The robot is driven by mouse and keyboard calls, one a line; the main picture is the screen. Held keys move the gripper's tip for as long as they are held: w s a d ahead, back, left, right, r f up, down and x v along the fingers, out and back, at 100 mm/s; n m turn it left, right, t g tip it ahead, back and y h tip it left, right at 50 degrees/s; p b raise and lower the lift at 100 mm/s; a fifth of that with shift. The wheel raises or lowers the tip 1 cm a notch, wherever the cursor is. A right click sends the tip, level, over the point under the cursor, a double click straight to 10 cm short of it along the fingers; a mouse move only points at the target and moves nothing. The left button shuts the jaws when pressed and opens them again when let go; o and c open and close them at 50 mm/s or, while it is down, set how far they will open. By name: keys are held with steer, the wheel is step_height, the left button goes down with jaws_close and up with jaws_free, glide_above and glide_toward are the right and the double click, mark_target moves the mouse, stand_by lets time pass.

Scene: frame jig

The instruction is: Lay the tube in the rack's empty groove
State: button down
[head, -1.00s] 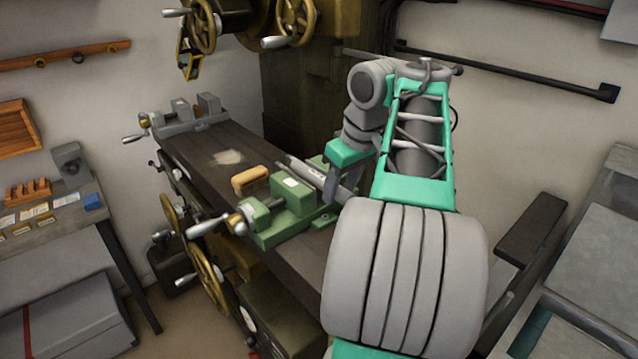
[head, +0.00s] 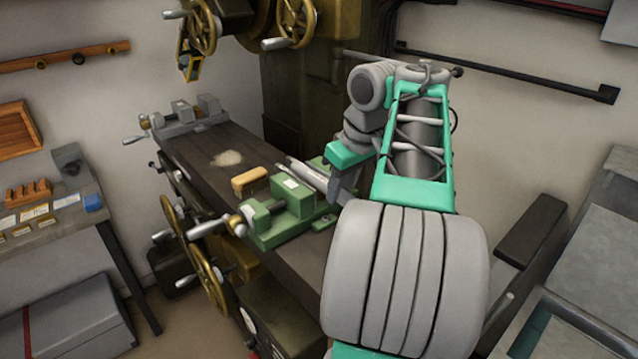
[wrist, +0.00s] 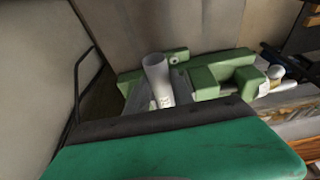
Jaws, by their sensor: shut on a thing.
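The tube (wrist: 157,82) is a pale grey cylinder in the wrist view, standing out beyond the dark front edge of my gripper. My gripper (head: 341,188) is shut on it, with the fingers just behind the green vise. In the head view, slim silvery lengths (head: 305,172) lie between the vise and my gripper; I cannot tell which of them is the tube. A flat grey piece shows beside the tube in the wrist view, between green parts. I cannot make out the rack's grooves, and my gripper hides part of this area.
The green vise (head: 282,212) stands on the dark bench (head: 200,150), close to my gripper. A tan block (head: 249,180) lies left of it. A grey vise (head: 190,116) stands at the bench's far end. The bench between is mostly clear.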

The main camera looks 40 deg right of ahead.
step_height(320, 180, up, 8)
steer(key=p, duration=0.7)
steer(key=shift+f+p, duration=0.25)
steer(key=shift+p, duration=0.15)
steer(key=shift+r, duration=0.75)
